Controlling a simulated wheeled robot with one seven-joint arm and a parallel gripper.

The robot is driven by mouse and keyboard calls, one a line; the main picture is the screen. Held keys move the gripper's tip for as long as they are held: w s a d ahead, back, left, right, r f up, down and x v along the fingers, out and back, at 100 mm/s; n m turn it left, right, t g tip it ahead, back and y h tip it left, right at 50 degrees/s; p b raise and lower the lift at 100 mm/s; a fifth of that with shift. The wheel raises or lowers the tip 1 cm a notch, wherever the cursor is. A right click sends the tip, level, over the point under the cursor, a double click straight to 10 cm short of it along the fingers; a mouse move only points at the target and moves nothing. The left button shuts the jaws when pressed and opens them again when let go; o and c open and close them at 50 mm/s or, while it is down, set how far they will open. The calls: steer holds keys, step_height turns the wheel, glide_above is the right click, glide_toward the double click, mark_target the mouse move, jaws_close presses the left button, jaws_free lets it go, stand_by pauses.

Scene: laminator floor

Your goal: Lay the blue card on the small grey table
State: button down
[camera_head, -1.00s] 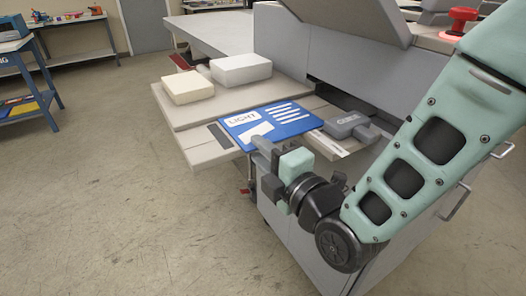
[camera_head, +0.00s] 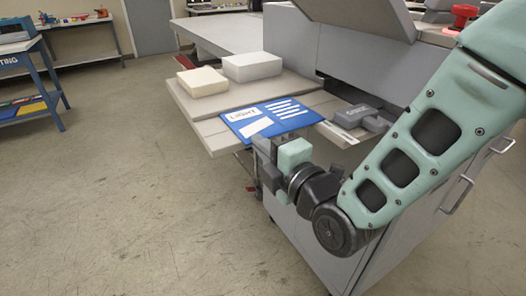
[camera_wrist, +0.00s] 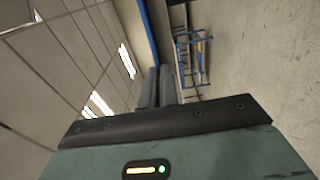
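The blue card (camera_head: 268,118) has white panels and lines and the word LIGHT. It is level in the head view, above the feed ledge of the machine. My gripper (camera_head: 262,150) is shut on its near edge. In the wrist view the fingers (camera_wrist: 159,86) are together, and the card (camera_wrist: 149,35) shows edge-on as a thin blue line beyond them. I cannot make out a small grey table for certain in either view.
The large grey machine (camera_head: 320,235) stands close on the right. A white block (camera_head: 252,66) and a cream block (camera_head: 202,81) lie on its ledge (camera_head: 207,106), with a grey fixture (camera_head: 362,118) at right. A blue-framed bench (camera_head: 25,80) is at far left. The floor between is clear.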

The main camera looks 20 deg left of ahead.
steer(key=shift+s+a, duration=0.25)
steer(key=shift+s, duration=0.05)
steer(key=c, duration=1.6)
jaws_free()
steer(key=b+v, duration=1.7)
steer(key=b, duration=0.4)
steer(key=shift+s+d+b, duration=0.15)
steer(key=shift+b, duration=0.15)
